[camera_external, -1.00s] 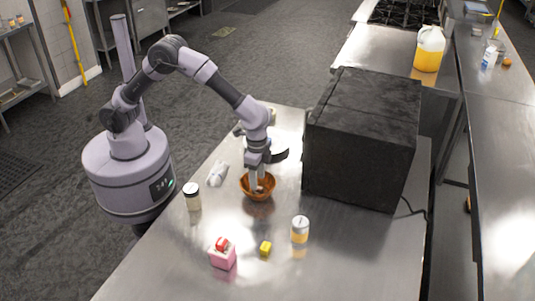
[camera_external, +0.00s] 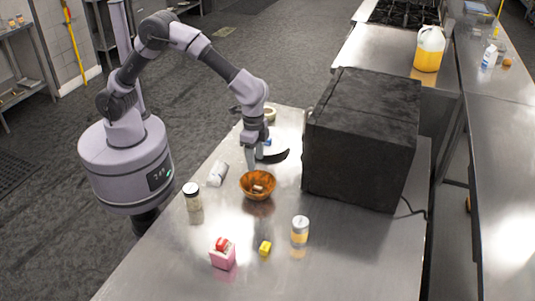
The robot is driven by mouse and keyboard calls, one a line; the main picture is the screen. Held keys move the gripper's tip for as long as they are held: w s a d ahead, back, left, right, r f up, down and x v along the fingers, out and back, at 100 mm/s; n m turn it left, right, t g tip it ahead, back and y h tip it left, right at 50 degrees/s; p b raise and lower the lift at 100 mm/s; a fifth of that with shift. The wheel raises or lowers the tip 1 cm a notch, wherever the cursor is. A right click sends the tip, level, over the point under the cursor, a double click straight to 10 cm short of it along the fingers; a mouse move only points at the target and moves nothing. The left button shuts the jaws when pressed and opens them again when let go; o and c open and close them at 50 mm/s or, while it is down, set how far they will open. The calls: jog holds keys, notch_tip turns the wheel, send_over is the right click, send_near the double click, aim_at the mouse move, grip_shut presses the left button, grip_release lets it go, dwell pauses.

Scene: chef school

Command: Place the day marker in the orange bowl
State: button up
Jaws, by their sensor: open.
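The orange bowl (camera_external: 245,190) stands upright on the steel table. A small pale and reddish item (camera_external: 258,188) lies inside it; it may be the day marker, but it is too small to tell. My gripper (camera_external: 252,164) is open just above the bowl's back rim, pointing down. It is apart from the item, and I see nothing held between its fingers.
A large black box (camera_external: 360,150) stands right of the bowl. A dark plate (camera_external: 277,156) is behind it. A white-lidded jar (camera_external: 193,197), a white crumpled item (camera_external: 217,174), a yellow-banded can (camera_external: 300,230), a yellow cube (camera_external: 265,248) and a pink holder (camera_external: 223,259) stand around.

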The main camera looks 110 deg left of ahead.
jog(key=s+d+r+m+t+b, duration=0.1)
jog(key=s+r+t+b, duration=0.15)
jog(key=s+r, duration=0.55)
jog(key=s+r+m+t+y+b, duration=0.2)
jog(key=s+m+t+b, duration=0.1)
jog(key=s, duration=1.6)
jog(key=shift+s+d+r+b, duration=0.25)
jog(key=shift+s+b, duration=0.15)
jog(key=shift+b, duration=0.15)
